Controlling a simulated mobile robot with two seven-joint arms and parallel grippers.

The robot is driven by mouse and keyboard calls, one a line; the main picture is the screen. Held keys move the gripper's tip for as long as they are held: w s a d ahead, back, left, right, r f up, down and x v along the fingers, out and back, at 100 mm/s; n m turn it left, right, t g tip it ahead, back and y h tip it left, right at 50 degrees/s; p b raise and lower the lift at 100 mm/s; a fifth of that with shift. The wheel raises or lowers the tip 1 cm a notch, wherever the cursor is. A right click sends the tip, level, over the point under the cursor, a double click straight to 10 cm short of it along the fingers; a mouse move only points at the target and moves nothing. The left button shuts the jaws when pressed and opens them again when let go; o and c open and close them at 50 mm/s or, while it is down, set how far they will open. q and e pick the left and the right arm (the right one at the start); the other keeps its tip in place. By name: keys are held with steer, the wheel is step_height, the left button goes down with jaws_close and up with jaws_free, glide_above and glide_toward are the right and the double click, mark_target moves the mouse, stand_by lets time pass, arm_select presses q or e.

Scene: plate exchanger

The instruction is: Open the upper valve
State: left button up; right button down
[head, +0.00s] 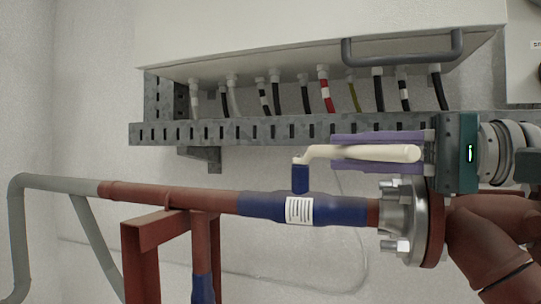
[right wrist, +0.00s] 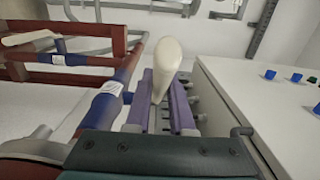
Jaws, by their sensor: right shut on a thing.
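The upper valve (head: 340,211) is a blue section with a white label on the red-brown horizontal pipe. Its cream lever (head: 403,153) rises from a short blue stem (head: 300,178) and runs right, roughly along the pipe. My right gripper (head: 335,152) comes in from the right. Its purple fingers are shut on the lever, one on each side. In the right wrist view the lever (right wrist: 167,56) stands between the fingers of the gripper (right wrist: 162,88), its rounded end towards the camera. The left gripper is not in view.
A slotted metal cable tray (head: 230,130) and a pale cabinet (head: 250,38) with a grey handle (head: 402,48) are above and behind the lever. A bolted flange (head: 408,225) sits right of the valve. A red-brown support frame (head: 140,262) stands at the lower left.

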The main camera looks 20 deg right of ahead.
steer(key=shift+d, duration=0.1)
steer(key=c, duration=0.8)
jaws_free()
steer(key=shift+s+d+f, duration=0.1)
steer(key=shift+s+d, duration=0.1)
steer(key=shift+d, duration=0.15)
steer(key=b+v, duration=0.1)
steer(key=v, duration=0.8)
steer(key=shift+b, duration=0.3)
